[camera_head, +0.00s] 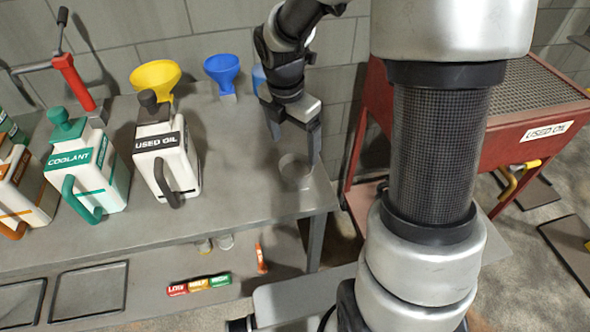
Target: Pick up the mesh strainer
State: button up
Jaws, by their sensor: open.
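A small round grey item (295,169), which looks like the mesh strainer, sits near the right end of the grey bench (240,195). Its colour is close to the bench top, so its rim and mesh are hard to make out. My gripper (296,146) is open and empty, pointing down above the round item. Its right finger overlaps the item in the picture. I cannot tell whether it touches.
A white used oil jug (166,152) and a coolant jug (88,165) stand to the left. A yellow funnel (155,76) and a blue funnel (222,70) are behind. A red used oil bin (475,125) stands right of the bench. The bench between jug and gripper is clear.

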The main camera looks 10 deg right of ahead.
aim_at(296, 171)
jog(key=f, duration=0.2)
jog(key=f+b, duration=0.1)
jog(key=f, duration=0.4)
jog(key=shift+w+d+f, duration=0.25)
jog(key=shift+w+f, duration=0.1)
jog(key=shift+f, duration=0.05)
jog(key=c, duration=1.1)
jog(key=shift+r, duration=0.1)
